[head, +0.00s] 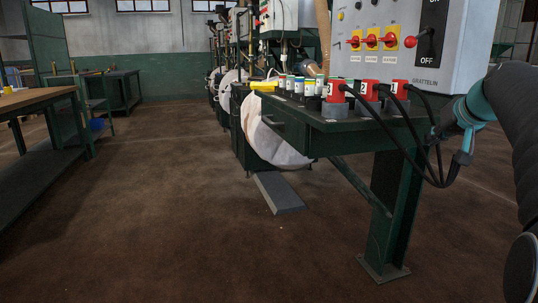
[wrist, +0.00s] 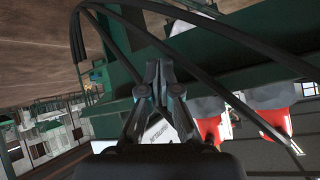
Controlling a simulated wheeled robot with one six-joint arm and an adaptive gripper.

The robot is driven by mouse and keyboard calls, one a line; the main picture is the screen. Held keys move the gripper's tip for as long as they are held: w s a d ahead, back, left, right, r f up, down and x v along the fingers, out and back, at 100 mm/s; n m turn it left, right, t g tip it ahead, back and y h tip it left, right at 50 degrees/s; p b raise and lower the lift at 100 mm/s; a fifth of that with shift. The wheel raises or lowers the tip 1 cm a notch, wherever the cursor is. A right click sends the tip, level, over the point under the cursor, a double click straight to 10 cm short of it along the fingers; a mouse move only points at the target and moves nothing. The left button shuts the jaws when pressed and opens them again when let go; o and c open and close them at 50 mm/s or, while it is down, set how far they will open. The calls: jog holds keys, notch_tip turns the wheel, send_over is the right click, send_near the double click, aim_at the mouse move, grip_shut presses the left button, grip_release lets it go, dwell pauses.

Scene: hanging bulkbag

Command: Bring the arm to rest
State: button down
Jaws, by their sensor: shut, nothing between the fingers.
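My gripper (wrist: 160,78) shows in the middle of the wrist view, its two fingers together with nothing between them. In the head view my arm comes in from the right edge, with its end beside the cabinet and above the right end of the green bench (head: 345,123). Black cables (wrist: 130,45) cross the wrist view close to my fingers; I cannot tell whether they touch. Red plugs (wrist: 275,118) numbered in the head view (head: 368,90) stand on the bench, their cables looping down near my arm's end.
A grey control cabinet (head: 465,62) with red switches stands behind the bench. A wooden workbench (head: 40,98) is at left.

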jog(key=s+a+f+g+h+p, duration=0.1)
jog(key=s+a+f+g+p, duration=0.15)
jog(key=s+a+f, duration=0.7)
jog(key=s+a+f+g+p, duration=0.25)
jog(key=s+a+f, duration=0.45)
jog(key=s, duration=0.5)
jog(key=s+a+n+p, duration=0.3)
jog(key=s+a, duration=0.3)
jog(key=s, duration=0.3)
jog(key=shift+s+a+y, duration=0.15)
jog(key=shift+a+y, duration=0.15)
jog(key=shift+f, duration=0.1)
